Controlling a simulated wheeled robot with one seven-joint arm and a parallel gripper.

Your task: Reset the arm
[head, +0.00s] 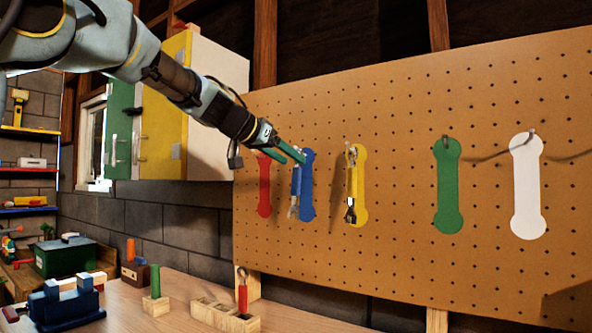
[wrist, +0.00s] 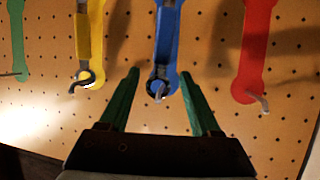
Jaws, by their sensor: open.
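My gripper (head: 300,156) is open, its two green fingers pointing at the pegboard (head: 400,120) near the top of the blue outline (head: 308,195). A metal wrench (head: 295,190) hangs in front of the blue outline. In the wrist view, my gripper (wrist: 159,75) has one finger on each side of the blue outline (wrist: 172,35) and its wrench (wrist: 160,55). No grip on the wrench shows; contact cannot be told. A second wrench (head: 351,185) hangs at the yellow outline (head: 360,190).
The red (head: 263,190), green (head: 448,190) and white (head: 527,190) outlines hold no tool. Below, the workbench (head: 190,318) carries a wooden holder (head: 222,315), a red-handled tool (head: 242,297), a green piece (head: 155,283) and a blue vise (head: 65,305). Yellow cabinets (head: 165,115) stand behind my arm.

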